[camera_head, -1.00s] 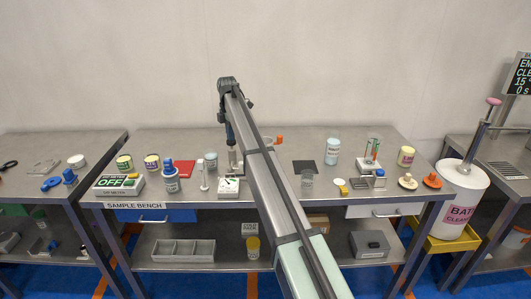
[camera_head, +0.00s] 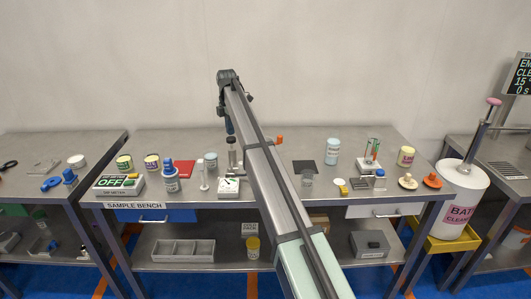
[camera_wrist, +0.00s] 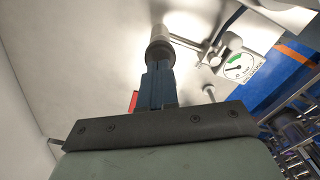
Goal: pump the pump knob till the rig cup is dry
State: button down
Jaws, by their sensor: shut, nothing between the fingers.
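The pump knob (camera_wrist: 160,52) is a dark round cap on top of a pale metal cylinder in the wrist view. In the head view the knob (camera_head: 231,140) tops an upright metal post at the back of the sample bench. My gripper (camera_wrist: 159,68) is shut, with its blue fingers together and their tips over the knob, touching it or very close. In the head view my gripper (camera_head: 229,130) points down just above the knob. I cannot make out the rig cup or its liquid level; my arm covers part of the bench there.
A white dial gauge (camera_wrist: 238,68) stands beside the pump, with a metal pipe near it. A blue-capped bottle (camera_head: 170,178) and a white syringe-like stand (camera_head: 204,175) are left of it. An orange part (camera_head: 279,140) shows right of my arm.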

jog(key=shift+r, duration=2.15)
